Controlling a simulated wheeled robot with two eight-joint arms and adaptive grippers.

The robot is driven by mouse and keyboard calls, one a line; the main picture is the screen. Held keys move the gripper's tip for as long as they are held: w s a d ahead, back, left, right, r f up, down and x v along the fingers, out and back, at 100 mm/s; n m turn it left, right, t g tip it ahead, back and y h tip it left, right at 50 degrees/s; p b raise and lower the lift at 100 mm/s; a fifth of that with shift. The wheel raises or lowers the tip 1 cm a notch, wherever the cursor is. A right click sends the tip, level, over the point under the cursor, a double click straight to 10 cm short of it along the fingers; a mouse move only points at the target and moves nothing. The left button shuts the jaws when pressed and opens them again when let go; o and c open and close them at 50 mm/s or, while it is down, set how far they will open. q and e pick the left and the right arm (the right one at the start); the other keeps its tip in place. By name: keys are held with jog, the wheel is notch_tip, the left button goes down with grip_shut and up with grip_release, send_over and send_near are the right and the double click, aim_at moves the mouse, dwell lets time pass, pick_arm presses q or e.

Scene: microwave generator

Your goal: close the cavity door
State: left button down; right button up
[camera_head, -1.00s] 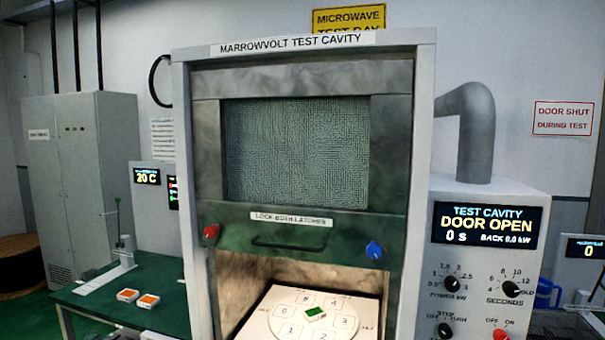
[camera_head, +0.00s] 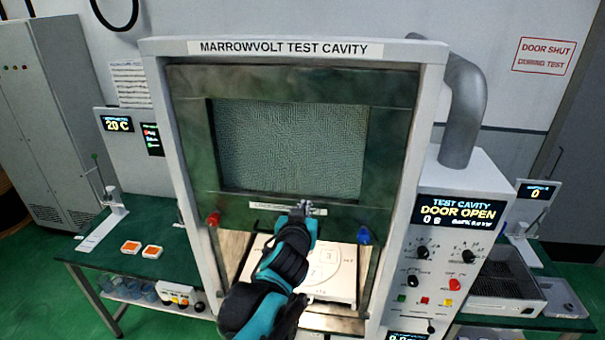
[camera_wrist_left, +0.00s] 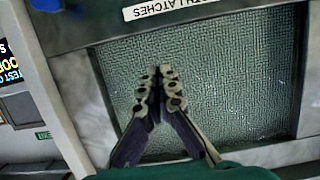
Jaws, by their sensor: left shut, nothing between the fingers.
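The cavity door (camera_head: 390,205) is a dark green panel with a mesh window (camera_head: 290,150), raised in its white frame with an opening below it. A red latch (camera_head: 213,220) and a blue latch (camera_head: 364,236) sit at its lower corners. My left gripper (camera_head: 303,207) is shut and empty in front of the door's lower middle, over the latch label and where the handle is hidden. In the left wrist view the shut fingers (camera_wrist_left: 165,75) show against the mesh window (camera_wrist_left: 235,85), near the label (camera_wrist_left: 165,8). I cannot tell whether they touch the door. My right gripper is out of view.
A white numbered plate (camera_head: 345,280) lies inside the lit cavity, partly behind my arm. The control panel (camera_head: 440,255) at right reads DOOR OPEN. A green table (camera_head: 170,262) with two orange-topped pieces stands at left. A grey pipe (camera_head: 462,120) rises at right.

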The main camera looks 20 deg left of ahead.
aim_at(312, 196)
pick_arm(q)
jog(key=x, duration=0.3)
jog(key=r+x, duration=0.1)
jog(key=x, duration=0.2)
jog(key=p+x, duration=0.1)
jog(key=x, duration=0.3)
jog(key=shift+w+r, duration=0.2)
jog(key=shift+r, duration=0.1)
notch_tip(312, 196, down, 3)
jog(key=shift+d+f, duration=0.1)
jog(key=shift+w+f, duration=0.15)
jog(key=shift+f, duration=0.35)
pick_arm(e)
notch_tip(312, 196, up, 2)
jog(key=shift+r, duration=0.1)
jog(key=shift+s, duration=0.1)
